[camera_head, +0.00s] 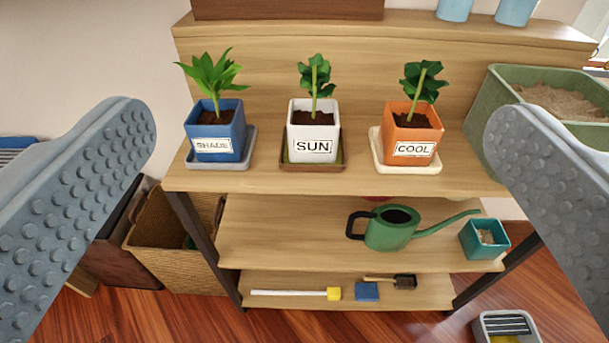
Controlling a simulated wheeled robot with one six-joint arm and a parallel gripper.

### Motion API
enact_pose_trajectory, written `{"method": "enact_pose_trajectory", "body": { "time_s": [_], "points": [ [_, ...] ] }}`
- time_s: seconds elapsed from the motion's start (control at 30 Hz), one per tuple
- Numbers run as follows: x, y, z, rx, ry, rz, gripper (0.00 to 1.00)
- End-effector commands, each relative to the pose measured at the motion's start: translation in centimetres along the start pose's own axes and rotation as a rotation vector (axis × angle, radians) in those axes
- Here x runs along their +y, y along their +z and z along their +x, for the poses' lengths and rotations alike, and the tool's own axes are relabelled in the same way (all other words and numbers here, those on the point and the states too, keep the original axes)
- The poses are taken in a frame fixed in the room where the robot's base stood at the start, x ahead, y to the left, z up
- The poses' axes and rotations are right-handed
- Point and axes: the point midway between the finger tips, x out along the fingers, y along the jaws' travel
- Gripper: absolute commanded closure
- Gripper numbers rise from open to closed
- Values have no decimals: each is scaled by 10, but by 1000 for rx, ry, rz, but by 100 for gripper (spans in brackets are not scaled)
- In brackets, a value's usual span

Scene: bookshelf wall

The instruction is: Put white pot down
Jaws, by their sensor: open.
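A white pot (313,145) labelled SUN, with dark soil and a leafy plant (315,82), stands upright on a brown saucer (288,166) in the middle of the wooden shelf top (365,178). My gripper (322,125) is open, its two grey studded fingers wide apart at the left and right of the view. The fingers look nearer to the camera than the pot, and nothing is held between them. The far side of the saucer is hidden behind the pot.
A blue SHADE pot (215,132) stands left on a grey-blue saucer, an orange COOL pot (411,134) right on a cream saucer. A green planter (497,85) is at the right. Below are a watering can (388,232), a teal pot (473,244) and tools.

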Motion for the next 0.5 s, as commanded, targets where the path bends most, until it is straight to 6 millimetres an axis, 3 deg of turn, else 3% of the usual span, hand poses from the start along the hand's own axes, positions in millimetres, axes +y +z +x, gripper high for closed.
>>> {"method": "enact_pose_trajectory", "body": {
  "time_s": [0.5],
  "points": [
    [0, 32, 136, -345, 1, 0, 0]
  ]
}}
